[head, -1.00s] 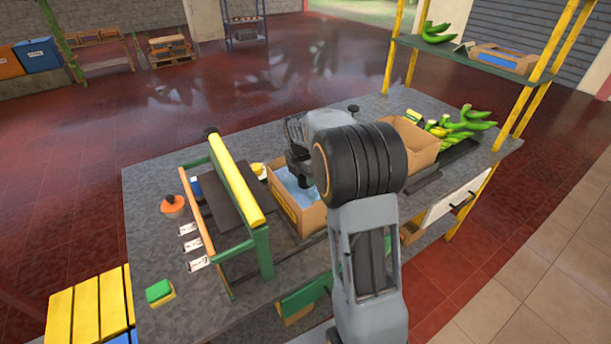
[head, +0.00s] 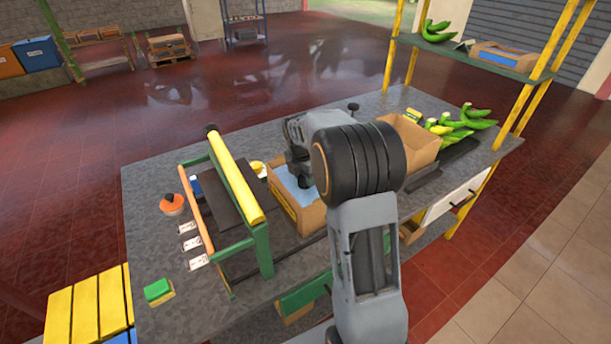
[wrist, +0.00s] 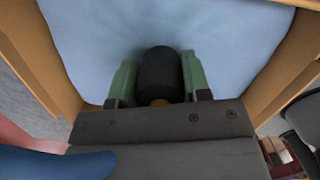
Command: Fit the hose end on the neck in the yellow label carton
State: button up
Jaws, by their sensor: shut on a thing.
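The yellow label carton (head: 312,219) stands open on the bench, with a pale blue liner inside that also fills much of the wrist view (wrist: 90,40). My gripper (wrist: 158,85) is above the carton opening, with its green fingers closed on the sides of a black cylindrical hose end (wrist: 158,70). A small brass-coloured part shows at the near end of the black piece. In the head view my wrist covers part of the carton and the hose end. I cannot make out the neck, nor whether the hose end touches anything below it.
A green frame with a yellow bar (head: 236,178) stands just left of the carton. Another open carton (head: 412,150) and green bananas (head: 460,124) are to the right. An orange-topped item (head: 172,204) and a green block (head: 158,290) sit at the left. The bench's front-left surface is mostly clear.

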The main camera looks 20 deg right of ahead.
jog(key=shift+f, duration=0.2)
dwell(0.3)
jog(key=o, duration=1.5)
jog(key=shift+o, duration=0.2)
jog(key=shift+r, duration=0.4)
jog(key=shift+r+p, duration=1.15)
jog(key=shift+p, duration=0.1)
notch_tip(320, 180, up, 9)
jog(key=p, duration=0.7)
jog(key=shift+f, duration=0.2)
